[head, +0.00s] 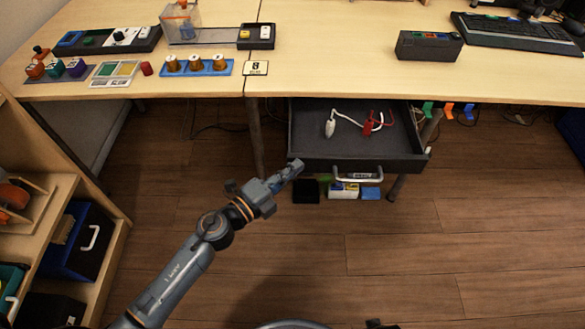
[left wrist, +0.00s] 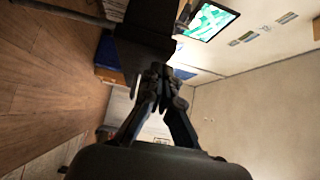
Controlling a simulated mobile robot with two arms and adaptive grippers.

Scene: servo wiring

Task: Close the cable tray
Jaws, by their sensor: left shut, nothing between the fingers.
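The cable tray (head: 350,151) is a dark drawer under the desk. It is pulled out, with its inside showing and a light handle (head: 358,177) on its front. A white cable piece (head: 330,127) and a red one (head: 368,127) lie in it. My left gripper (head: 297,166) is shut and empty, close to the tray's front left corner; I cannot tell whether it touches. In the left wrist view its fingers (left wrist: 162,82) are together, with a dark body, probably the tray, just beyond. My right gripper is not in view.
The desk top (head: 330,70) overhangs the tray and carries spools (head: 196,63), a dark box (head: 428,46) and a keyboard (head: 515,33). Small boxes (head: 343,190) show below the tray. A wooden shelf (head: 45,215) stands at left. The floor (head: 400,260) in front is clear.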

